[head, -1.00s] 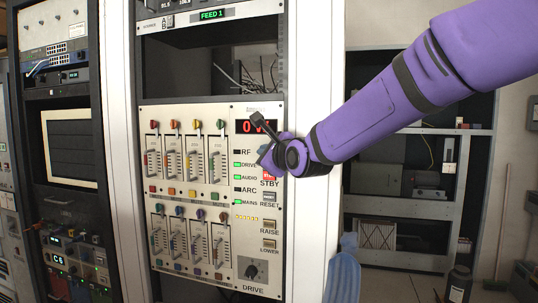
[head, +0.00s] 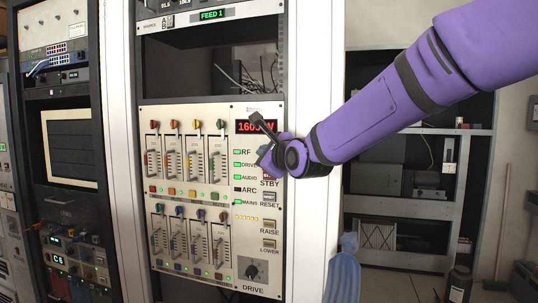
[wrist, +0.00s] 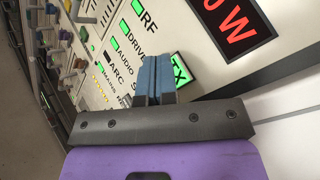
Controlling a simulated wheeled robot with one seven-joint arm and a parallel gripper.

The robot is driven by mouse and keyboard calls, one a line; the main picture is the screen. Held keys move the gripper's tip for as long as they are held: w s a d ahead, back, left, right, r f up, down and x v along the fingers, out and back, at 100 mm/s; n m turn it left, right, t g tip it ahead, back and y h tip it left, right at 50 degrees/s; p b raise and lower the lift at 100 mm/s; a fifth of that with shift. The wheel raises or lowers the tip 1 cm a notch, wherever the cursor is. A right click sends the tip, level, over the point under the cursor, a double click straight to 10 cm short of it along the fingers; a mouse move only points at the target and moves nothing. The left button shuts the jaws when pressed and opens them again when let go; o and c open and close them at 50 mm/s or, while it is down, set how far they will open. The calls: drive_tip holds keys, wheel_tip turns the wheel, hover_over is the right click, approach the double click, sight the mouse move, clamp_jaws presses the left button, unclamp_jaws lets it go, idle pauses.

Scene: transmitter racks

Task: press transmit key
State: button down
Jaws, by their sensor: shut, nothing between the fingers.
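The transmit key, a green-lit key marked TX (wrist: 181,71), shows in the wrist view just right of my fingertips and is partly covered by them. In the head view my gripper hides it. My gripper (head: 264,152) is shut and empty, its blue fingers together at the panel face. The fingers also show in the wrist view (wrist: 155,76), against or very close to the key; I cannot tell if they touch it. The red power display (head: 258,127) shows a four-digit watt reading. The RF lamp (head: 237,152) is lit green.
Below the key are the STBY key (head: 269,174), RESET key (head: 269,196), RAISE and LOWER keys and the DRIVE knob (head: 252,271). Several coloured faders (head: 194,165) fill the panel's left. A white rack post (head: 313,230) stands right of the panel.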

drive_tip(key=shift+s+a, duration=0.1)
drive_tip(key=shift+s, duration=0.1)
drive_tip(key=s, duration=0.1)
drive_tip(key=s+a, duration=0.1)
drive_tip(key=s, duration=0.2)
drive_tip(key=shift+s+a, duration=0.35)
drive_tip(key=shift+s, duration=0.05)
idle(0.8)
drive_tip(key=s+d+f+n+g+h, duration=0.2)
drive_tip(key=s+d+n+h, duration=0.1)
drive_tip(key=s+d+n, duration=0.5)
drive_tip(key=s+d+f+n+g+h, duration=0.2)
drive_tip(key=s+d+n+g, duration=0.3)
drive_tip(key=d, duration=0.6)
drive_tip(key=s+d+f+n+g+h, duration=0.1)
drive_tip(key=s+d+f+n, duration=0.1)
drive_tip(key=s, duration=0.4)
drive_tip(key=s+d+f+n+g, duration=0.1)
drive_tip(key=s+d+f+n, duration=0.2)
drive_tip(key=s+d, duration=0.2)
drive_tip(key=s+d+f+n+g+h, duration=0.1)
drive_tip(key=s+d+f+n, duration=0.1)
drive_tip(key=s, duration=0.6)
drive_tip(key=shift+d+f+n+h, duration=0.25)
drive_tip(key=shift+d+n, duration=0.25)
drive_tip(key=shift+d, duration=0.35)
